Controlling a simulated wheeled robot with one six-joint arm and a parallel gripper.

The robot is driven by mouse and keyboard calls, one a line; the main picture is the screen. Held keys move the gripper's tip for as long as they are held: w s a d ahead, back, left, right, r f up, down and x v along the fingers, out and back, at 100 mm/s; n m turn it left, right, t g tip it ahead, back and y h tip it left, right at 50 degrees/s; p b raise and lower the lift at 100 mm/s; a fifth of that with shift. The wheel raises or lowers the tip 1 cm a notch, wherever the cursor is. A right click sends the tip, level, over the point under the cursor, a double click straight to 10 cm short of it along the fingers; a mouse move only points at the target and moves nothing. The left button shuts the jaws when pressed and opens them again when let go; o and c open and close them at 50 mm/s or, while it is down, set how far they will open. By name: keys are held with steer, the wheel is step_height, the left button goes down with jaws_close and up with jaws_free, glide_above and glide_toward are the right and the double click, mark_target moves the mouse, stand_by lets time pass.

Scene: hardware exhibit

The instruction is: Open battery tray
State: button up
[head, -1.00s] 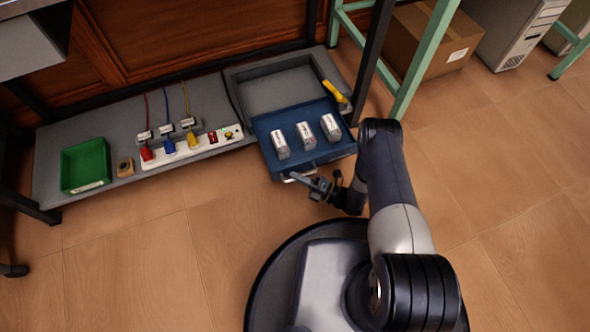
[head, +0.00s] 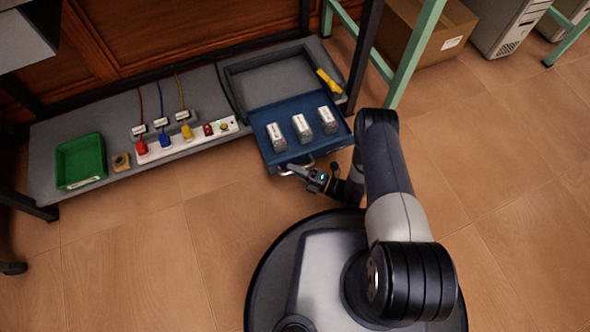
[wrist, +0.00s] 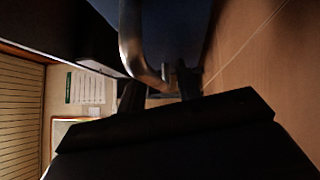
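The blue battery tray (head: 262,128) is pulled out of its grey housing (head: 232,78) on the low shelf. Three silver batteries, including the middle one (head: 302,128), stand in it. The tray has a metal handle (head: 283,172) on its front. My gripper (head: 305,175) is low in front of the tray, close by the handle. In the wrist view the curved handle (wrist: 130,42) runs down to the gap between my fingers (wrist: 158,88). The fingers look apart; whether either touches the handle is unclear. The tray's front is a dark shape at the top there.
A power strip (head: 200,138) with red, blue and yellow plugs lies left of the tray. A yellow-handled tool (head: 328,80) lies by the housing. Green table legs (head: 415,50) stand right. The floor in front is clear.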

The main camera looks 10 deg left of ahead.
steer(key=v, duration=1.1)
steer(key=shift+p, duration=0.45)
steer(key=shift+a, duration=0.2)
steer(key=shift+b+x, duration=0.45)
steer(key=shift+x, duration=4.85)
steer(key=shift+d, duration=0.1)
